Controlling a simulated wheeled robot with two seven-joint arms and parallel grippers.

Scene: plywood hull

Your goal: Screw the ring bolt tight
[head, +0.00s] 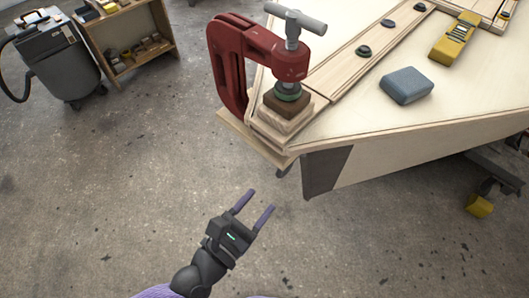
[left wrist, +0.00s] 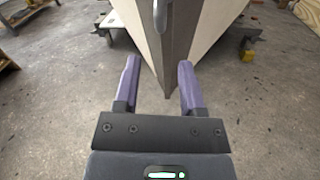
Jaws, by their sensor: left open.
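The ring bolt (left wrist: 160,14) shows as a grey metal loop at the top edge of the left wrist view, on the dark stem of the plywood hull (left wrist: 183,38). Its upper part is cut off by the frame, so I cannot tell how far it is screwed in. In the head view, the hull (head: 410,141) hides most of that spot. My left gripper (head: 260,200) is open and empty, with purple fingers pointing toward the bow. It is below and in front of the bow, apart from the ring bolt. My right gripper is not in view.
A red clamp (head: 229,65) grips the bow tip over wooden blocks. A blue-grey block (head: 407,86) and a yellow tool (head: 455,38) lie on the deck. A vacuum (head: 52,58) and a shelf (head: 135,45) stand at the back left. The concrete floor around my gripper is clear.

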